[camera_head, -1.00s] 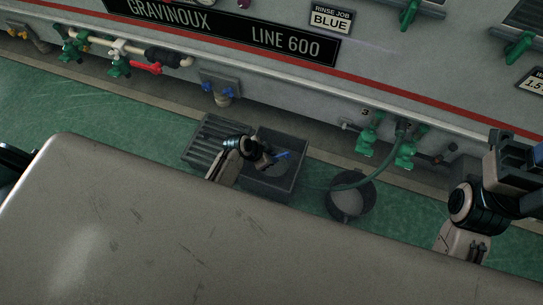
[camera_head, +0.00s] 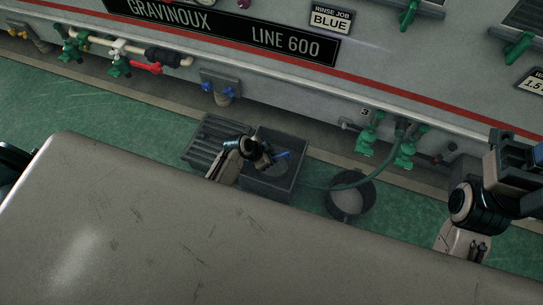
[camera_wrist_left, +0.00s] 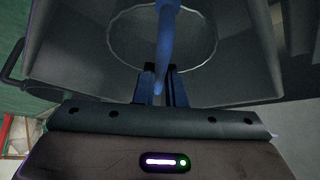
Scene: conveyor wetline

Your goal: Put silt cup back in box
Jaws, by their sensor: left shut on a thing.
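The silt cup shows in the left wrist view as a wide round shape with a pale rim (camera_wrist_left: 203,38) and a blue handle (camera_wrist_left: 165,30). My left gripper (camera_wrist_left: 163,86) is shut on the blue handle. In the head view my left gripper (camera_head: 268,158) is over the grey box (camera_head: 299,172), with the blue handle (camera_head: 284,154) sticking out beyond it. The cup is inside the box's outline; I cannot tell whether it touches the bottom. My right gripper (camera_head: 523,160) is at the right edge, partly cut off, and its fingers are unclear.
A ridged grey section (camera_head: 207,140) adjoins the box on the left. A dark round bucket (camera_head: 351,196) stands to the right, with a green hose (camera_head: 349,182) over it. Green valves (camera_head: 368,143) and the machine wall are behind. A large grey surface (camera_head: 150,220) fills the foreground.

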